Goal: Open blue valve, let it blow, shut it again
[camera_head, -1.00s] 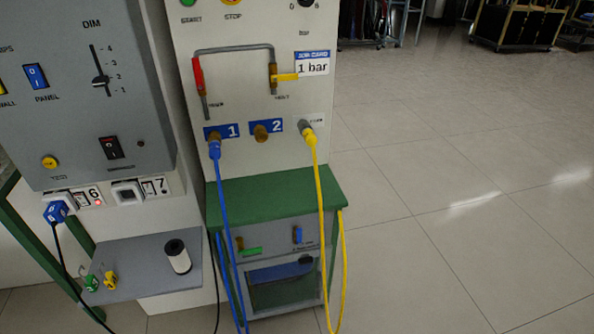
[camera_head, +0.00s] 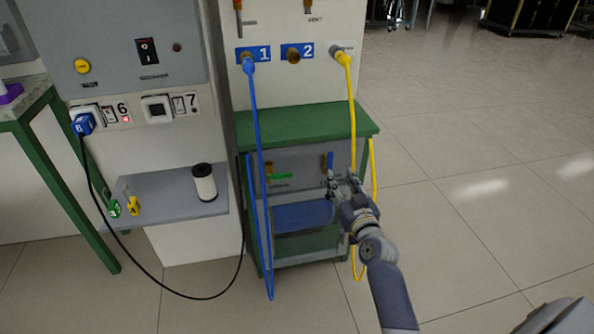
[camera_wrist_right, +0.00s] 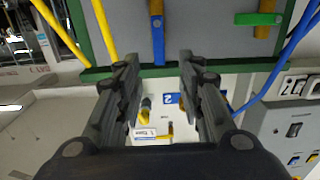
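The blue valve has a blue lever (camera_head: 329,161) on the grey panel under the green bench top. The lever stands upright in the head view. In the wrist view, which is upside down, the blue lever (camera_wrist_right: 158,38) lies in line with a brass part. My right gripper (camera_head: 343,178) is in front of the panel, just below and right of the lever. In the wrist view the right gripper (camera_wrist_right: 158,58) is open and empty, with the lever between its fingers in the picture. I cannot tell whether they touch it. My left gripper is not in view.
A green-handled valve (camera_head: 280,176) is left on the same panel. A blue hose (camera_head: 257,150) and a yellow hose (camera_head: 352,110) hang in front of the bench (camera_head: 300,125). A spool (camera_head: 204,183) stands on the grey shelf (camera_head: 165,197). The floor at right is clear.

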